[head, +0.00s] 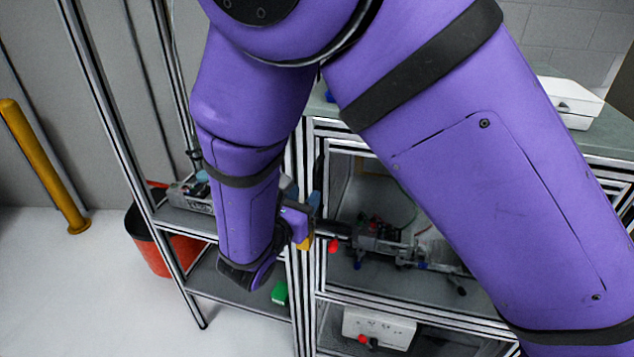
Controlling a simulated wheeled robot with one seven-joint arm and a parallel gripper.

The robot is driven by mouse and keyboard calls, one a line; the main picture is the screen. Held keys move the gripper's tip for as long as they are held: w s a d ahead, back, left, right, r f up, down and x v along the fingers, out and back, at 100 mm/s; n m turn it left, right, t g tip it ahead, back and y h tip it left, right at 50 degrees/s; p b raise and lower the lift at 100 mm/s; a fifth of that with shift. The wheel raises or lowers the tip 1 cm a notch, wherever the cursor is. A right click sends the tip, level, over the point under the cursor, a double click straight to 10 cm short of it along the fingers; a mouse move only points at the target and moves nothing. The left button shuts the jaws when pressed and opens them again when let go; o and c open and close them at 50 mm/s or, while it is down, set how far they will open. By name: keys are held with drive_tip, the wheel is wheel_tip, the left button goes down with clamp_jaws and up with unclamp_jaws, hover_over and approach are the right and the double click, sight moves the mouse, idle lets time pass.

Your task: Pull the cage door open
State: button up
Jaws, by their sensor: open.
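The cage (308,270) is a cabinet of silver metal profiles in the middle and right of the head view, with equipment visible inside. My purple arm crosses in front of it and hides much of its upper front. My gripper (318,235) is at the cage's left front upright, small in the picture, and open. A dark upright handle-like bar (318,175) shows just above it. I cannot tell whether the fingers touch the door or its handle. The door's outline is partly hidden, and I cannot tell whether it is shut or ajar.
A metal shelf rack (236,290) stands left of the cage, with a green block (279,292) on it. A red-orange bucket (165,250) is behind it. A yellow post (45,165) stands far left. A white box (568,102) sits on top at right. Floor at lower left is clear.

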sight(314, 184)
drive_tip(key=shift+x, duration=2.95)
drive_tip(key=shift+s, duration=0.1)
clamp_jaws()
